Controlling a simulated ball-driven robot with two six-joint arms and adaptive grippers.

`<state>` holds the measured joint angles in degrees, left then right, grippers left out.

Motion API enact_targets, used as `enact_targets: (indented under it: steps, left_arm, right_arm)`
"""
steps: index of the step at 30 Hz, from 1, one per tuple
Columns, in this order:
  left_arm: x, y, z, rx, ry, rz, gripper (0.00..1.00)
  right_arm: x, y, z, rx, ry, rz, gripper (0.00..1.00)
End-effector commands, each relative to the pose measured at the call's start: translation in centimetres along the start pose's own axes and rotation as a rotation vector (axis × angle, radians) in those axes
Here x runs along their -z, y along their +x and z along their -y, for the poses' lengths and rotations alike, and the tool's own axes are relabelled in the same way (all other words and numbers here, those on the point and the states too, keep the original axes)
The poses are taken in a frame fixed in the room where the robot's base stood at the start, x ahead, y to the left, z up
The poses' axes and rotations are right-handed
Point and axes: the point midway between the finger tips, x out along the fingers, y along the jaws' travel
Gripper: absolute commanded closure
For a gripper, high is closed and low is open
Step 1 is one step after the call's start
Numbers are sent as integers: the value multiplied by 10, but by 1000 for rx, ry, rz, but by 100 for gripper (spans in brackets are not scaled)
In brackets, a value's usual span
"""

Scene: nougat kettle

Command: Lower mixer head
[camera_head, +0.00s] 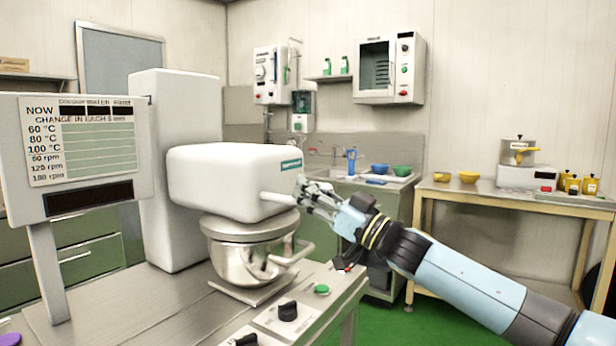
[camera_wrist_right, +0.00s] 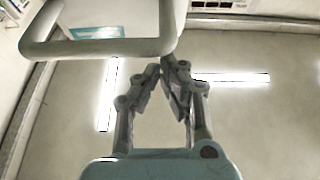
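The white mixer head (camera_head: 225,180) lies about level above the steel kettle (camera_head: 245,258), in front of its white column (camera_head: 180,150). A grey bar handle (camera_head: 275,200) sticks out from its front; it also shows as a U-shaped bar in the right wrist view (camera_wrist_right: 95,48). My right gripper (camera_head: 303,193) is at the handle's right end. In the wrist view, its fingertips (camera_wrist_right: 163,66) come together just below the handle's corner, with no bar between the pads. I cannot tell whether they touch the handle. My left gripper is not in view.
A display panel (camera_head: 80,150) stands at the left. The counter's front has black knobs (camera_head: 288,311) and a green button (camera_head: 321,289). A side table (camera_head: 480,188) with bowls and a scale stands right. Green floor (camera_head: 400,325) is open between them.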

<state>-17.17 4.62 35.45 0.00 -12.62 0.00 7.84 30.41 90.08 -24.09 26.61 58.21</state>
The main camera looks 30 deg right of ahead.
Motion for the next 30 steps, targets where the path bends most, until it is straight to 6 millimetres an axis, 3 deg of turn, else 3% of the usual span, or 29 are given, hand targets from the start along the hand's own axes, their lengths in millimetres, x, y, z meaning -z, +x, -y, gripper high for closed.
enact_targets:
  steps: [4, 17, 23, 28, 30]
  left_arm:
    - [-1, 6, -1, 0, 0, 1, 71]
    - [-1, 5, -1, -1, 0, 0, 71]
    - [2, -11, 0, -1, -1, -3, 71]
    - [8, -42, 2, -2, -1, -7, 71]
    - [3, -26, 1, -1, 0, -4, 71]
  right_arm:
    - [-9, -4, 1, 1, 0, -1, 100]
    - [-12, -5, 0, -1, 0, 3, 100]
    - [5, 1, -3, -2, -2, 1, 100]
    - [39, 12, -10, -4, -5, -5, 100]
    - [28, -12, -10, -1, -7, 2, 100]
